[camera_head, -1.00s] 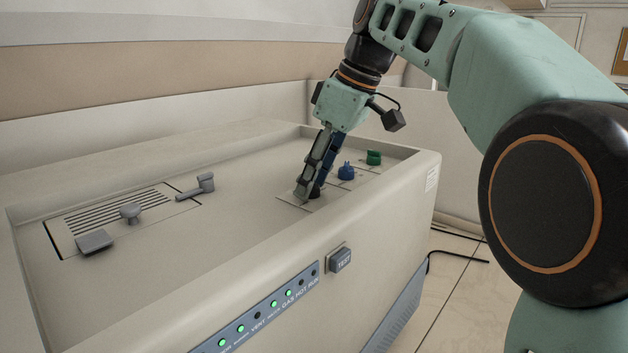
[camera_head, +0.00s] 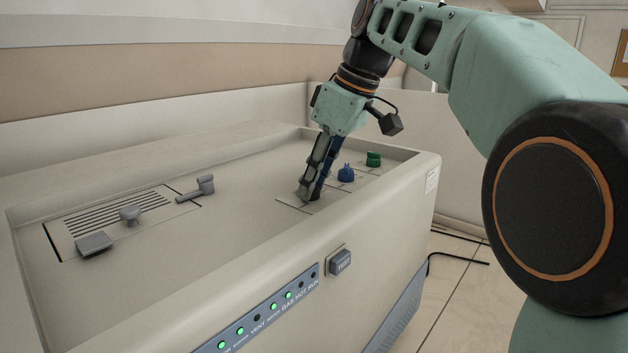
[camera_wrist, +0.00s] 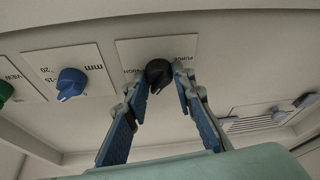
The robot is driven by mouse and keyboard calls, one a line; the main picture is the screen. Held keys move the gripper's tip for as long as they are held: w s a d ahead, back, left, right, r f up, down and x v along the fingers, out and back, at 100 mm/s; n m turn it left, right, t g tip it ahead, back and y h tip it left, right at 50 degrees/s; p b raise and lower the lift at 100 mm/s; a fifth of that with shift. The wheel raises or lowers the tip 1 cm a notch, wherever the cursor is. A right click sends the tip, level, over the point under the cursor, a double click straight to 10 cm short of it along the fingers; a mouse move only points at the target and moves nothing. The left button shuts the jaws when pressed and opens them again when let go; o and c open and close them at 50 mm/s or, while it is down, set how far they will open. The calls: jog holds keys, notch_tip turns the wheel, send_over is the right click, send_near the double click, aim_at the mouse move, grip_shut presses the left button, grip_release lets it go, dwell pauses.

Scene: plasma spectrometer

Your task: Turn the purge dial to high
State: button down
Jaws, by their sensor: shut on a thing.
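The purge dial (camera_wrist: 158,71) is a black knob on a pale plate in the wrist view. The dial's exact pointer direction is hard to read.
A blue knob (camera_head: 346,173) and a green knob (camera_head: 374,159) stand behind the gripper. To the left are a grey lever (camera_head: 197,188), a small grey knob (camera_head: 130,213) and a grey block (camera_head: 94,243) by a vent. A raised rim (camera_head: 250,240) borders the recess.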

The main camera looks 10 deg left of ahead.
jog(key=m+t, duration=0.1)
jog(key=m, duration=0.2)
jog(key=m+t+h, duration=0.1)
jog(key=m, duration=0.2)
jog(key=shift+s+a+r+p, duration=0.1)
jog(key=shift+s+a+p, duration=0.1)
jog(key=shift+p, duration=0.1)
jog(key=shift+m+t+h+p, duration=0.3)
jog(key=shift+m+h, duration=0.25)
jog(key=shift+m, duration=0.8)
jog(key=shift+m+t+h+p, duration=0.25)
jog(key=shift+m+h, duration=0.3)
jog(key=shift+m, duration=0.8)
jog(key=c, duration=1.7)
grip_release()
jog(key=shift+o, duration=0.2)
jog(key=v, duration=1.2)
